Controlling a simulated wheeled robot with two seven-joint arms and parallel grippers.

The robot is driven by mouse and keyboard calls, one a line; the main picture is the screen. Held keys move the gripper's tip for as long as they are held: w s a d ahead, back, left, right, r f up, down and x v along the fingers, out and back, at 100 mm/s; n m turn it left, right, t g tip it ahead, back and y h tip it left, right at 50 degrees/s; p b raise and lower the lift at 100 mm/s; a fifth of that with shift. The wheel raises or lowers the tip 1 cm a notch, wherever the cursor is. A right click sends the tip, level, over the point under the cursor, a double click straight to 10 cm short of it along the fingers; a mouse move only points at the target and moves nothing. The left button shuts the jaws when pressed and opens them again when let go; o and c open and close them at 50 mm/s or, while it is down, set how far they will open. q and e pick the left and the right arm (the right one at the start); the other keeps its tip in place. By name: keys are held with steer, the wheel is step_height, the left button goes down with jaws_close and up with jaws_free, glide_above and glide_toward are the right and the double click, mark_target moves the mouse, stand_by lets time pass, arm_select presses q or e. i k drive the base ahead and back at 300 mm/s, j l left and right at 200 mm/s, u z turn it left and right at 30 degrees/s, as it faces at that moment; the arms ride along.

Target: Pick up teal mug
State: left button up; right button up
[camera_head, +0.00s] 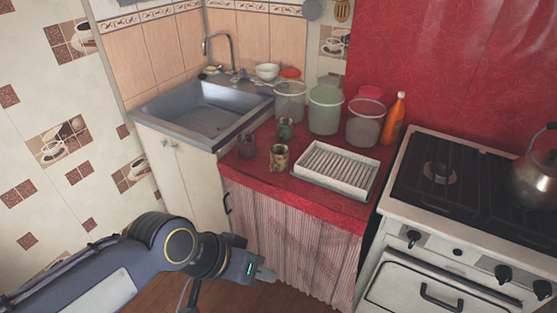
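A small dark teal-green mug (285,128) stands on the red counter, behind a patterned beige-brown mug (278,158) and to the right of a purple mug (247,146). It seems upright, and its handle cannot be made out. My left gripper (267,275) is low in front of the curtained cabinet, below the counter top and well apart from the mugs. Its fingers point right, and the small finger area does not show whether they are open or shut. My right gripper is not in view.
A white dish rack (338,169) sits right of the mugs on the red oilcloth counter (300,194). Several buckets, including a pale green one (325,108), and an orange bottle (394,119) stand behind. A sink (201,107) is left, a stove (457,190) right.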

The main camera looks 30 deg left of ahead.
mark_target(284, 124)
steer(key=j+z, duration=0.2)
steer(key=z, duration=0.15)
steer(key=i+j+z, duration=0.1)
steer(key=z, duration=0.25)
steer(key=j+z, duration=0.45)
steer(key=j, duration=0.7)
steer(key=j+z, duration=0.1)
steer(key=j, duration=0.7)
steer(key=k+j+z, duration=0.1)
steer(key=j, duration=0.75)
